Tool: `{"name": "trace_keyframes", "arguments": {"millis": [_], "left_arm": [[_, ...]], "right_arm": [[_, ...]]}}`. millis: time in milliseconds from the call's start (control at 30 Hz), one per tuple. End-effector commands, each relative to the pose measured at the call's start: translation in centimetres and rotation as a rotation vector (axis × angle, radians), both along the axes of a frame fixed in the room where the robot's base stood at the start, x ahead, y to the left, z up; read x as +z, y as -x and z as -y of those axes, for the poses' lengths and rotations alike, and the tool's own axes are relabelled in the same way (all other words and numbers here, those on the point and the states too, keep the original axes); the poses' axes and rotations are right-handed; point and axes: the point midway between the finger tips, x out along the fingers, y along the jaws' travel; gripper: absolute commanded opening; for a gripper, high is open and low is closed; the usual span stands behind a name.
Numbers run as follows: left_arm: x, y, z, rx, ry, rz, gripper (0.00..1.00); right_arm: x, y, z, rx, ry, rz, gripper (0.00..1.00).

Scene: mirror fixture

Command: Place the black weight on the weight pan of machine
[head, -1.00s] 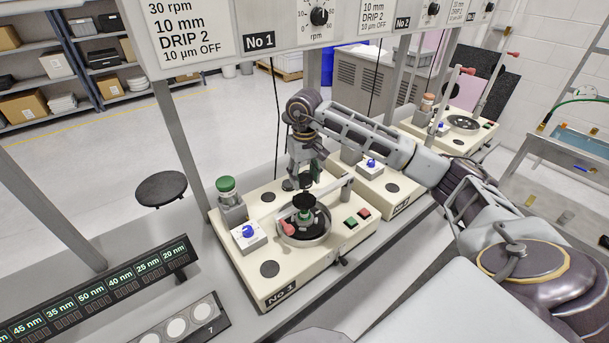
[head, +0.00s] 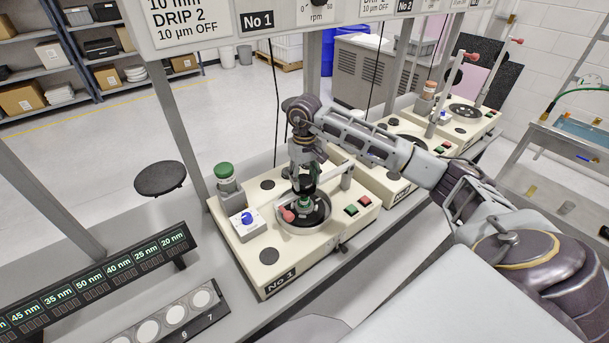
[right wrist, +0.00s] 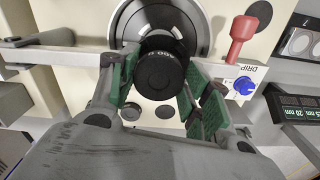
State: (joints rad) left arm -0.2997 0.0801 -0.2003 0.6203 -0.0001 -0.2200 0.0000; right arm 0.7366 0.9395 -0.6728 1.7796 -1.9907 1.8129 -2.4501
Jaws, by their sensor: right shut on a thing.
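The black weight (right wrist: 160,76) is a short dark cylinder with white figures near its upper rim in the right wrist view. My right gripper (head: 305,196) is low over the plate of machine No 1. Its green-padded fingers (right wrist: 162,88) close around the weight from both sides. Machine No 1 (head: 266,284) is a cream box with a round black plate (head: 322,212) in a metal ring. A lever bar with a red knob (head: 287,215) crosses the plate. The weight pan is hidden behind weight and gripper; I cannot tell whether the weight touches it. My left gripper is out of view.
A green-capped bottle (head: 224,172) and a blue-knobbed drip box (head: 246,222) stand left of the plate. Green and red buttons (head: 358,205) are on its right. Sign posts (head: 178,125) rise behind. Machine No 2 (head: 372,185) stands alongside to the right.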

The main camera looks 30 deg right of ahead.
Motion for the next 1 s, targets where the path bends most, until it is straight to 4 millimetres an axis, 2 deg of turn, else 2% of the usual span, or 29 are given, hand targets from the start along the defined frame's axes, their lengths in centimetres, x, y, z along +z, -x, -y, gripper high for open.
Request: {"name": "trace_keyframes", "arguments": {"millis": [1000], "left_arm": [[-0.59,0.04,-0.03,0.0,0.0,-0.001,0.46]], "right_arm": [[-0.65,-0.03,0.01,0.0,0.0,0.001,0.06]]}}
